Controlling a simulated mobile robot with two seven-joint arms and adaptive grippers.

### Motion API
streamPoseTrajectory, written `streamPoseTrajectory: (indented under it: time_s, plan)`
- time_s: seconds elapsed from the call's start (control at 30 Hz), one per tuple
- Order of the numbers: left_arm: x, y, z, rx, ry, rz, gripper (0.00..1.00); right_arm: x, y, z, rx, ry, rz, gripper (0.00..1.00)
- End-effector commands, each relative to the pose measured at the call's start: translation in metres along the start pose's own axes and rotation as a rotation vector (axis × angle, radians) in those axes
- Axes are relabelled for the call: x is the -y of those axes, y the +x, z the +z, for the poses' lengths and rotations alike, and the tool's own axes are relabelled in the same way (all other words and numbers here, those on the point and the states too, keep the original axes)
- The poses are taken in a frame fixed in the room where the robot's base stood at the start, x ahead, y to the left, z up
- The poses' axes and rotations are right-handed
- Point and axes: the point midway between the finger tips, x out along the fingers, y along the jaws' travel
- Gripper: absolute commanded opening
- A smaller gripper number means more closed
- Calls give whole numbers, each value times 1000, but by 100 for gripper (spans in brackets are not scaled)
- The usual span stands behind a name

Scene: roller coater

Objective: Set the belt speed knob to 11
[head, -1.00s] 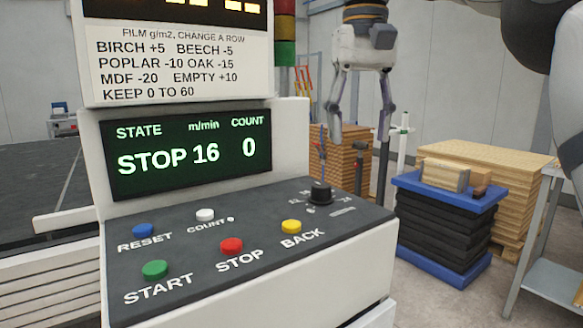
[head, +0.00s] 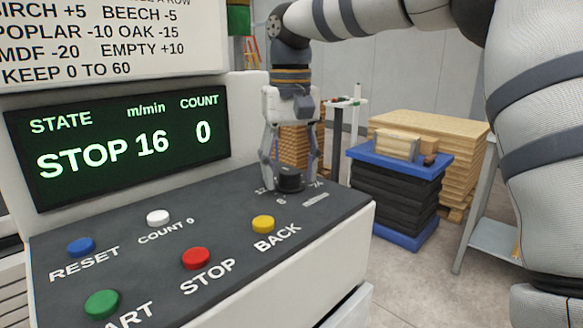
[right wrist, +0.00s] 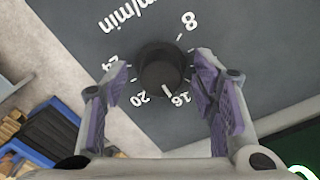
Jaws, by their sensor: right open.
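The belt speed knob (head: 289,180) is a black round knob at the back right of the dark sloped panel. It also shows in the right wrist view (right wrist: 158,66), with its white pointer line toward the printed 16. My right gripper (head: 288,184) points down over it. In the right wrist view the gripper's purple-padded fingers (right wrist: 162,84) stand open on either side of the knob, with a gap visible at each side. The display (head: 130,140) reads STOP, 16 m/min and count 0. My left gripper is not in view.
The panel also bears blue RESET (head: 81,247), white COUNT 0 (head: 158,217), green START (head: 102,304), red STOP (head: 196,258) and yellow BACK (head: 263,224) buttons, apart from the gripper. A blue-topped stack (head: 395,205) stands on the floor to the right.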

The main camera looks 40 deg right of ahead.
Motion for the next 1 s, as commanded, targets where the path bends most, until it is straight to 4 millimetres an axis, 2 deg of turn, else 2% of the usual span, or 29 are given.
streamPoseTrajectory:
  time_s: [0.2, 0.27, 0.4, 0.43, 0.77, 1.0]
  plan:
    - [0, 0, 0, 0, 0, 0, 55, 0, 1, 0, 1, 0, 0, 53]
    - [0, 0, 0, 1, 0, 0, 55, 0, 1, 0, 1, 0, 0, 42]
    - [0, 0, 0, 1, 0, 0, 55, 0, 1, 0, 1, 0, 0, 10]
    - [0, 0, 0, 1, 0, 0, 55, 0, 1, 0, 1, 0, 0, 5]
    - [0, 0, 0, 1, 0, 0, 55, 0, 1, 0, 1, -35, 0, 5]
    - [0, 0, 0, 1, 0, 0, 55, 0, 1, 0, 1, -177, 1, 5]
